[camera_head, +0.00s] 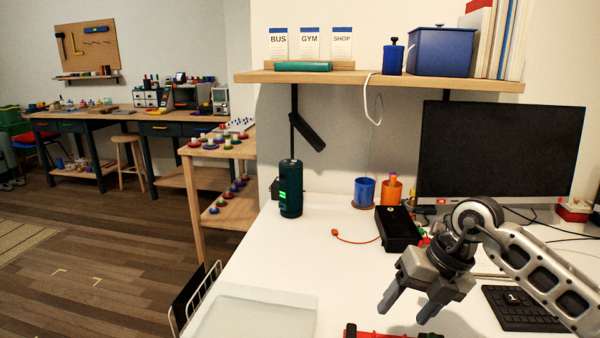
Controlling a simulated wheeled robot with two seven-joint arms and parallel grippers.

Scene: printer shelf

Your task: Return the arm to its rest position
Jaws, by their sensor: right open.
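My right arm comes in from the right over the white desk. My right gripper (410,306) is open and empty, with its two fingers pointing down and to the left above the desk. It hangs in front of the black box (397,228) and left of the keyboard (520,308). A red object (378,331) lies below it at the bottom edge, mostly cut off. My left gripper is not in view.
A dark green cylinder (290,188) stands at the desk's back left. Blue (364,190) and orange (391,192) cups stand near the monitor (497,150). A wooden shelf (380,80) overhangs the desk. A translucent tray (250,314) is front left. The middle of the desk is mostly clear.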

